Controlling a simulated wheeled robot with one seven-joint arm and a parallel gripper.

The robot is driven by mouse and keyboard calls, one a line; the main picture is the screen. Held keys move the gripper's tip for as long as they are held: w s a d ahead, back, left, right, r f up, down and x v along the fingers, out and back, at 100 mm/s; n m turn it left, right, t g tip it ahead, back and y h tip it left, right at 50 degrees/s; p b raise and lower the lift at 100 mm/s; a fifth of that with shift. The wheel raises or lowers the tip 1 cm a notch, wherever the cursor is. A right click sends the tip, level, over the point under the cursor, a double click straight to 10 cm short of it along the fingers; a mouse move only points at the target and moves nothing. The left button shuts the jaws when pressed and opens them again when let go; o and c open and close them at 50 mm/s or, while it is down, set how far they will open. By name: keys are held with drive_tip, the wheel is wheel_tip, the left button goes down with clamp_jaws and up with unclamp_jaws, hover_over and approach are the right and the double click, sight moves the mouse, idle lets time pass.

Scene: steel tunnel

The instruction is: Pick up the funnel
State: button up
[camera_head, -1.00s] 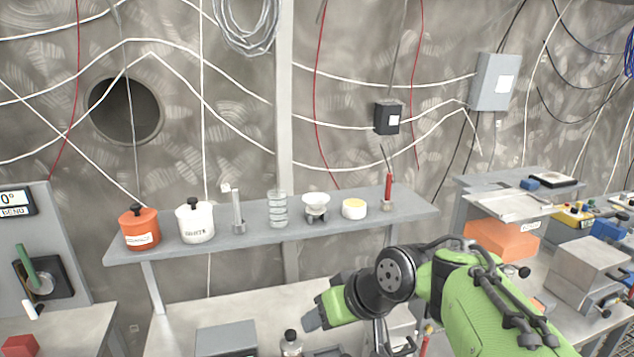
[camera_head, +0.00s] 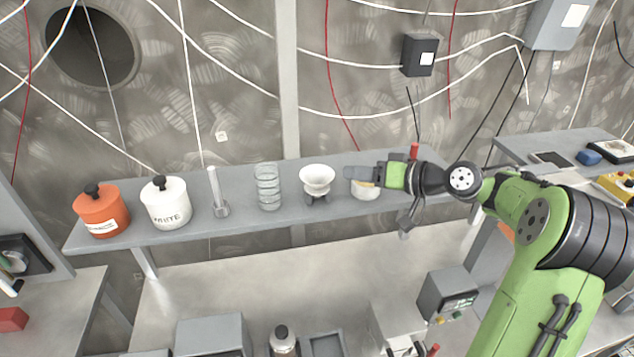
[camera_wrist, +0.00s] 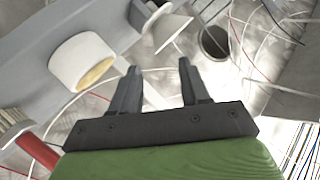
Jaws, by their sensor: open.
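The white funnel (camera_head: 317,178) sits upright in a small dark stand on the grey shelf, near the shelf's middle. In the wrist view the funnel (camera_wrist: 172,27) shows at the top, beyond the fingertips and partly cut by the frame edge. My gripper (camera_head: 354,173) is to the right of the funnel at about its height, pointing left towards it. In the wrist view my gripper (camera_wrist: 159,66) has its two dark fingers apart with nothing between them. A gap stays between the fingertips and the funnel.
On the shelf (camera_head: 240,222), a white bowl with yellow content (camera_head: 366,191) is partly behind my gripper. Left of the funnel stand a stacked glass cylinder (camera_head: 267,187), a metal cylinder (camera_head: 216,192), a white pot (camera_head: 166,204) and an orange pot (camera_head: 101,212).

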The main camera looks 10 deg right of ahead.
sight(318, 172)
drive_tip(key=p+x, duration=0.1)
drive_tip(key=x, duration=0.7)
drive_tip(key=shift+a, duration=0.1)
drive_tip(key=shift+w+f, duration=0.1)
drive_tip(key=shift+w, duration=0.05)
drive_tip(key=shift+c, duration=0.4)
drive_tip(key=shift+s, duration=0.25)
drive_tip(key=shift+c, duration=1.2)
clamp_jaws()
